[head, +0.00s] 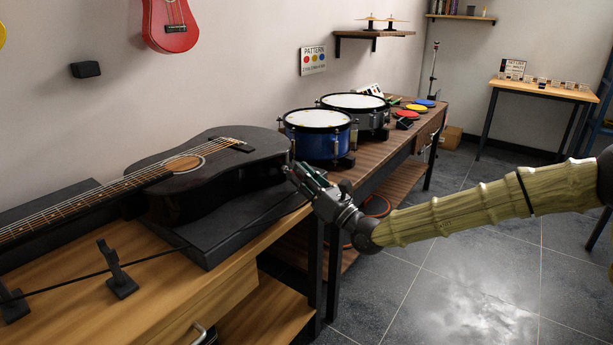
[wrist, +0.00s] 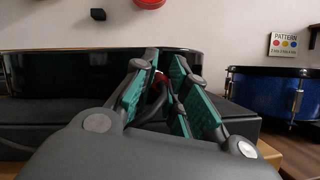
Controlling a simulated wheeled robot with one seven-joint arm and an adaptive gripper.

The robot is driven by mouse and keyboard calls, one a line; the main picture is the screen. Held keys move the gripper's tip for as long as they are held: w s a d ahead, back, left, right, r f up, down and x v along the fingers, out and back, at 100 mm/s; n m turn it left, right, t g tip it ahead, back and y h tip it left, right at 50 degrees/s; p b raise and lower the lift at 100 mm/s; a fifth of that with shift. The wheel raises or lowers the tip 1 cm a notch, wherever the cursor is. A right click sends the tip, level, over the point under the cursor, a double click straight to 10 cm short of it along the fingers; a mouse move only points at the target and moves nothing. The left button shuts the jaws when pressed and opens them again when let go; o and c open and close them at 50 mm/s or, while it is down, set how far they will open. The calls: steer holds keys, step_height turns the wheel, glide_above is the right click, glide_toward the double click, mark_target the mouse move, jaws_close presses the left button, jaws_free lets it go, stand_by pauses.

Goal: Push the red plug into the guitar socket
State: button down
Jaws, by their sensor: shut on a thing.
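The black guitar (head: 235,158) lies on its back on a dark case on the wooden bench, its neck pointing left. In the wrist view its glossy side (wrist: 60,72) fills the back. My gripper (head: 291,170) is at the guitar's right end. In the wrist view my gripper (wrist: 163,82) has its green-padded fingers closed on the red plug (wrist: 159,77), of which only a small part shows between them. The fingers hide the socket, so I cannot tell whether the plug touches it.
A black cable (head: 62,286) runs past small black stands (head: 119,274) at the bench front. A blue drum (head: 318,138) stands right of the guitar and also shows in the wrist view (wrist: 262,92). The dark case (head: 225,236) sits under the guitar. Open floor lies to the right.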

steer(key=shift+w+a, duration=0.65)
steer(key=shift+a, duration=0.2)
stand_by(1.1)
steer(key=c, duration=1.3)
jaws_free()
steer(key=shift+c, duration=0.2)
